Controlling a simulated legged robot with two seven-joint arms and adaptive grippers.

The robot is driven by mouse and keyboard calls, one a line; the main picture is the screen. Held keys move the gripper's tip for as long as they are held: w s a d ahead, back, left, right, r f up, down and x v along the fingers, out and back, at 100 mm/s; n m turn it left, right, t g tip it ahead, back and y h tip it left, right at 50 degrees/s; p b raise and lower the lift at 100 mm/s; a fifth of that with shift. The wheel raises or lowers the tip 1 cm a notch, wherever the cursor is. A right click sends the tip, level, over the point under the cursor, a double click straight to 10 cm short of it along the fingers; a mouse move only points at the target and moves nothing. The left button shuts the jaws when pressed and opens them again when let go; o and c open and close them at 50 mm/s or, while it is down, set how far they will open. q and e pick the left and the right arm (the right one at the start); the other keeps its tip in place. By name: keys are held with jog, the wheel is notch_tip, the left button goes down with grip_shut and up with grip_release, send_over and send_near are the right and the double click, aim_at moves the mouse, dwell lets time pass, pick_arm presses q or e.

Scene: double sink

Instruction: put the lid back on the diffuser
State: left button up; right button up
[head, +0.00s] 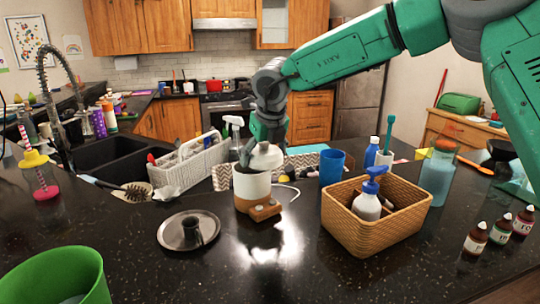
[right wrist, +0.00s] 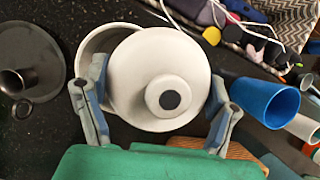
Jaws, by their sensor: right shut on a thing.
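The diffuser (head: 252,187) stands upright on the dark counter, with a white body, a brown band and a brown front foot. Its rim and inside show partly behind the lid in the right wrist view (right wrist: 92,46). The white domed lid (head: 266,157) is between the fingers of my right gripper (head: 270,128), at the top of the diffuser and offset to the right. In the right wrist view the lid (right wrist: 142,62) covers much of the opening, leaving a crescent at the left. Whether the lid touches the rim is unclear. My left gripper is out of view.
A dark round plate with a short tube (head: 188,229) lies left of the diffuser. A wicker basket (head: 372,232) with a pump bottle stands at right, a blue cup (head: 332,167) behind it. A white basket (head: 190,165) and sink (head: 112,158) are behind left.

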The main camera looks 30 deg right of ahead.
jog(key=shift+w+a+r, duration=0.1)
jog(key=shift+a+r, duration=0.05)
jog(key=shift+a, duration=0.4)
jog(key=shift+w+a+r, duration=0.1)
jog(key=shift+a, duration=0.45)
jog(key=shift+s+d, duration=0.1)
jog(key=shift+d, duration=0.35)
jog(key=shift+d+f, duration=0.15)
jog(key=shift+d, duration=0.3)
jog(key=shift+a, duration=0.5)
jog(key=shift+a+r, duration=0.25)
jog(key=shift+a, duration=0.35)
jog(key=shift+d+f, duration=0.15)
jog(key=shift+d, duration=0.15)
jog(key=shift+d+f, duration=0.15)
jog(key=shift+a, duration=0.55)
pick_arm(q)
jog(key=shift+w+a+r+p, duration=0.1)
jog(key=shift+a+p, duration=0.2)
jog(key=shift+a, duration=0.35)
pick_arm(e)
jog(key=shift+a, duration=0.55)
